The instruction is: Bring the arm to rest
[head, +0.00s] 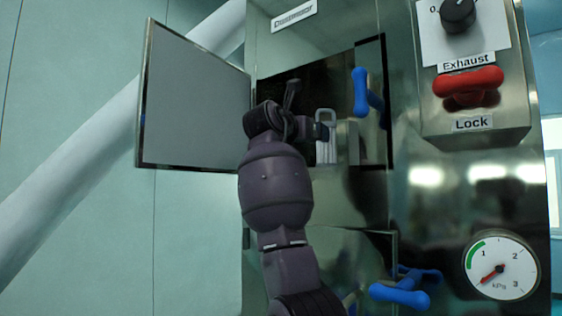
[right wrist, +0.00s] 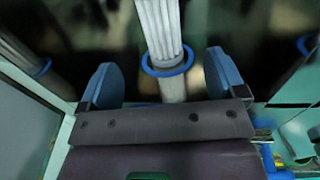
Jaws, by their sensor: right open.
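My right arm (head: 275,190) reaches up in front of the metal cabinet (head: 330,215), its wrist at the open upper compartment. My right gripper (right wrist: 163,62) is open, its two blue-grey fingers well apart. A pale ribbed cylinder (right wrist: 160,25) with a blue ring (right wrist: 168,68) shows between the fingers in the right wrist view; I see no finger touching it. In the head view a pale ribbed piece (head: 325,153) shows in the compartment beside my wrist. The fingers are mostly hidden there. My left gripper is not in view.
The compartment's grey door (head: 195,95) stands open on the left. A blue handle (head: 360,92) is at the opening's right, another blue handle (head: 400,292) below. A red lock handle (head: 468,86), black knob (head: 458,14) and pressure gauge (head: 501,267) are on the right.

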